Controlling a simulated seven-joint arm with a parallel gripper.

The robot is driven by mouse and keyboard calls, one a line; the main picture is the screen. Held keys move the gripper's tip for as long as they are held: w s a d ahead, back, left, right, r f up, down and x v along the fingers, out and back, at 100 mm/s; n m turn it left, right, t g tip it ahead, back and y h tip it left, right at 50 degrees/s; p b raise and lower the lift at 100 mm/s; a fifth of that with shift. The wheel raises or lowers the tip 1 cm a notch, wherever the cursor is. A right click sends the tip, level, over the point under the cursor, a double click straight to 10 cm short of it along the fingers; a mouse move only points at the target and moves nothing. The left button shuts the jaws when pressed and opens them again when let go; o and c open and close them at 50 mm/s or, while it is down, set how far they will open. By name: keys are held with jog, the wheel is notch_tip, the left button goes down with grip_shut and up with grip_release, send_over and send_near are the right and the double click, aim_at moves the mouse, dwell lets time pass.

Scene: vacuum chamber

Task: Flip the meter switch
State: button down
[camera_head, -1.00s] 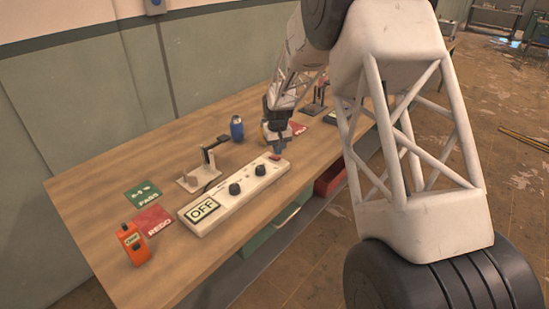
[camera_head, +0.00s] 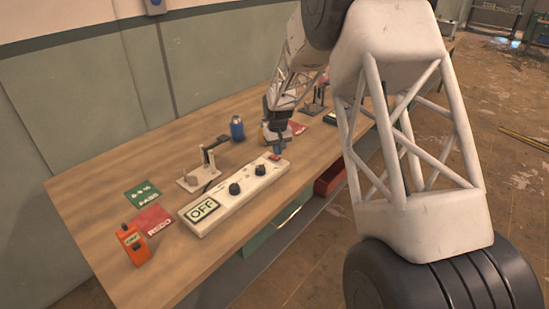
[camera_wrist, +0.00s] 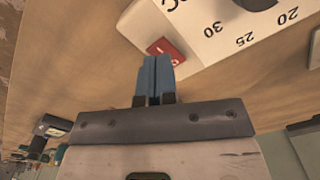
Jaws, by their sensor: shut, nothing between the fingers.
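The meter box (camera_head: 222,204) is a long white panel on the wooden table, with two black knobs and a display reading OFF. Its red rocker switch (camera_head: 275,157) sits at the far right end. In the wrist view the red switch (camera_wrist: 168,50) shows at the panel's end, partly hidden behind my fingertips. My gripper (camera_wrist: 155,62) is shut and empty, its blue fingertips at the switch. In the head view my gripper (camera_head: 277,151) points down over that end. I cannot tell whether the tips touch the switch.
An orange handheld device (camera_head: 134,245), a red REDO card (camera_head: 153,219) and a green PASS card (camera_head: 143,194) lie at the left. A small stand (camera_head: 203,167) and a blue bottle (camera_head: 237,128) are behind the panel.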

aim_at(277, 158)
jog(key=shift+f, duration=1.2)
dwell(1.1)
jog(key=shift+r, duration=3.5)
